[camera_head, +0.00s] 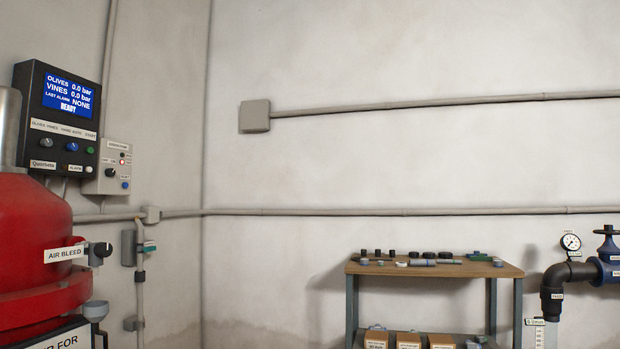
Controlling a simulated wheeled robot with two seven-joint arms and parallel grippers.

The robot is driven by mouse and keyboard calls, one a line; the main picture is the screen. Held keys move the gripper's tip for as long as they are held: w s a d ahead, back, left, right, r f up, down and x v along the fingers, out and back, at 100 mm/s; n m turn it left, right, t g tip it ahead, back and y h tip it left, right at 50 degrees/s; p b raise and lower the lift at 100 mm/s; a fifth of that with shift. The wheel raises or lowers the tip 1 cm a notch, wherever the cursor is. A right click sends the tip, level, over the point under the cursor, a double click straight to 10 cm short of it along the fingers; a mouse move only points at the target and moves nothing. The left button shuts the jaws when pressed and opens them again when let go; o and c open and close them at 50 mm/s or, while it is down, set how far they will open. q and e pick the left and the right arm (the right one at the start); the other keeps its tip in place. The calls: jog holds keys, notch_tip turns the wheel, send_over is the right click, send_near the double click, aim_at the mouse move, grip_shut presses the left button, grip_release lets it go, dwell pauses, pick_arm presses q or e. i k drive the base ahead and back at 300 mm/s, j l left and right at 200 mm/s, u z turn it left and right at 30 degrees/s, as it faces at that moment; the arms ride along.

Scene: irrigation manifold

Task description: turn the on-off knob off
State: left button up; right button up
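A small light-grey panel box (116,147) is on the wall at the left. It carries a black knob (110,172), a lit red lamp (122,161) and a blue button (125,185). Its small labels are too small to read, so I cannot tell which way the knob points or whether it is the on-off knob. Neither gripper is in view.
A red tank (35,240) with an AIR BLEED label stands at the lower left, below the dark box. A bench (430,269) with small fittings stands at the right, by a blue valve (606,262) and gauge (571,242). The back wall is otherwise mostly bare.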

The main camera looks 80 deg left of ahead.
aim_at(108, 172)
jog(key=u, duration=4)
jog(key=i+l+z, duration=0.55)
jog(key=i+z, duration=0.35)
jog(key=i, duration=0.15)
jog(key=i+z, duration=0.45)
jog(key=i+l+u, duration=0.1)
jog(key=i, duration=1)
